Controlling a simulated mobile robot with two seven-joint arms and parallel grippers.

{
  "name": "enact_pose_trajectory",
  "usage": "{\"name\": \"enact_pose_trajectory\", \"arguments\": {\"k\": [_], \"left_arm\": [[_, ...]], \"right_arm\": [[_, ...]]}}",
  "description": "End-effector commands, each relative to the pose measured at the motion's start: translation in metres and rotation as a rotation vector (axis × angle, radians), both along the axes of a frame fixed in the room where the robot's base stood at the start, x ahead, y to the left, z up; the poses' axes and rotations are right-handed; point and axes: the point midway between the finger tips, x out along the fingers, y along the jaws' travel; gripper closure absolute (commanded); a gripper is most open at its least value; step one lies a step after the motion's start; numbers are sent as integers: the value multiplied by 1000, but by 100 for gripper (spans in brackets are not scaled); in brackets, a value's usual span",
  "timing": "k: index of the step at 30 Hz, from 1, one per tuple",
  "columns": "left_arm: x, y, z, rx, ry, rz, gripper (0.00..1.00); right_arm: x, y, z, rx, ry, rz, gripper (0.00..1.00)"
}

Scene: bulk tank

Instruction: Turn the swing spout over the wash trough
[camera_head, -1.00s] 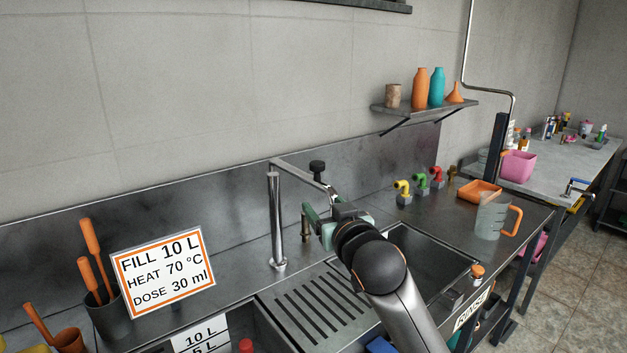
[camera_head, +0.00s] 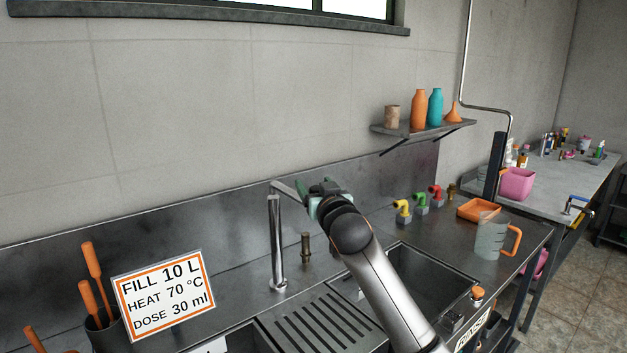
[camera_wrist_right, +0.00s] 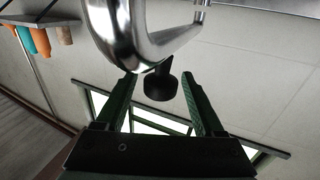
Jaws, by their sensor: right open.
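The swing spout is a chrome tube on an upright chrome post (camera_head: 277,245). Its arm (camera_head: 284,188) points right from the post top, and its far end is hidden behind my right gripper (camera_head: 314,193). In the right wrist view the bent chrome spout (camera_wrist_right: 122,35) fills the top. Its black knob (camera_wrist_right: 161,86) shows between the two green fingers of my right gripper (camera_wrist_right: 158,80). The fingers are open and apart from the knob in the picture; the depth gap is unclear. The left trough (camera_head: 240,342) is mostly cut off at the bottom edge. My left gripper is out of view.
A slotted drainboard (camera_head: 325,325) lies between the left trough and the right basin (camera_head: 440,268), which has a RINSE label. A brass fitting (camera_head: 306,248) stands behind. Coloured taps (camera_head: 402,210), a jug (camera_head: 490,237) and an orange tray (camera_head: 478,208) are at right. A sign (camera_head: 163,294) stands left.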

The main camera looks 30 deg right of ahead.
Motion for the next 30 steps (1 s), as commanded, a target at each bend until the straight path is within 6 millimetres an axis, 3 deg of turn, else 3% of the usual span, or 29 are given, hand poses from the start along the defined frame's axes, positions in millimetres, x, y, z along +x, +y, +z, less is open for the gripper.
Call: {"name": "enact_pose_trajectory", "arguments": {"k": [6, 16, 30], "left_arm": [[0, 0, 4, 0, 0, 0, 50], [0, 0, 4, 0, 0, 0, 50], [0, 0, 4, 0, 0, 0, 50]], "right_arm": [[14, -5, 1, 1, 0, -1, 30], [16, -5, 0, 1, -1, 0, 30], [16, -5, 0, 1, 0, 0, 82]]}}
